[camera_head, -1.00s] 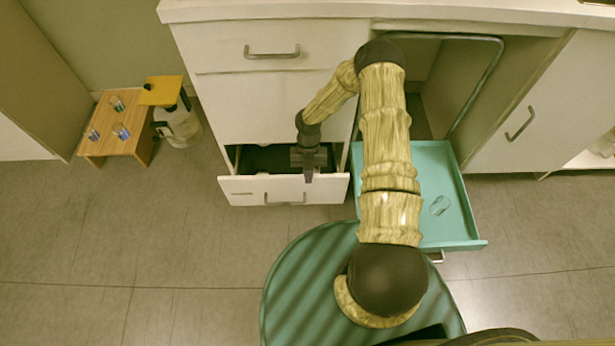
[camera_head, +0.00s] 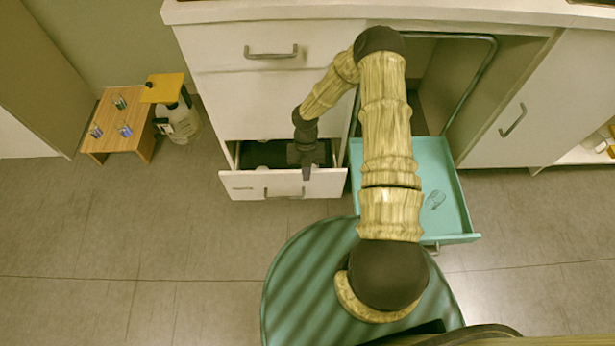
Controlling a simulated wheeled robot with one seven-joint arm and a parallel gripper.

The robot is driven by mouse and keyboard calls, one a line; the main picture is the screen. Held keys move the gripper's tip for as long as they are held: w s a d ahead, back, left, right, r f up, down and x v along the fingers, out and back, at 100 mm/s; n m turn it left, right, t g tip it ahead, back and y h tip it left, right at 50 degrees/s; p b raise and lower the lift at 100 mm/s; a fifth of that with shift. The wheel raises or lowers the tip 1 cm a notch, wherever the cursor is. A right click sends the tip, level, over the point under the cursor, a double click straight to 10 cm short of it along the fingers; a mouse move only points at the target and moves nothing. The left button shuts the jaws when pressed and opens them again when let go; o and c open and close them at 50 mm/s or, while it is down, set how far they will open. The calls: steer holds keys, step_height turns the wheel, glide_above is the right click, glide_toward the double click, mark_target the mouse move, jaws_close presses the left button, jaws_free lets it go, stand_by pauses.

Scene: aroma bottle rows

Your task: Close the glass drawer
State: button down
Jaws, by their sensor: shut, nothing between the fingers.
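A white drawer (camera_head: 240,187) stands partly open low in the white cabinet, with its handle on the front. Small pale objects lie in its dark inside, too small to identify. I cannot tell from the picture which one is the glass drawer. My gripper (camera_head: 306,174) is shut and empty, pointing down at the white drawer's front panel near its top edge. I cannot tell whether it touches. My arm hides part of the teal drawer.
A small wooden table (camera_head: 120,142) with several small bottles stands at the left, beside a pale container (camera_head: 178,122) and a yellow board (camera_head: 164,88). The closed upper drawer (camera_head: 225,48) is above. The floor in front of the white drawer is clear.

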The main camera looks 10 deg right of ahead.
steer(key=v, duration=0.3)
steer(key=p+v, duration=0.1)
steer(key=v, duration=0.1)
steer(key=shift+w+d+r, duration=0.15)
steer(key=shift+w+d, duration=0.05)
steer(key=shift+d, duration=0.15)
steer(key=c, duration=2.1)
jaws_free()
steer(key=shift+a, duration=0.1)
steer(key=o, duration=0.4)
steer(key=shift+r, duration=0.15)
steer(key=shift+o, duration=1)
steer(key=shift+r+m, duration=0.35)
steer(key=shift+m, duration=0.05)
steer(key=s+r+m+t, duration=0.3)
steer(key=s+r+m, duration=0.3)
steer(key=r+m, duration=0.8)
steer(key=s+d+r+m+t, duration=0.1)
steer(key=s+r+m+t, duration=0.2)
steer(key=s+r+m, duration=0.4)
step_height(320, 180, up, 8)
steer(key=m, duration=1.1)
steer(key=shift+d+r+m+h, duration=0.2)
steer(key=shift+d+m+h, duration=0.15)
steer(key=shift+m+h, duration=0.05)
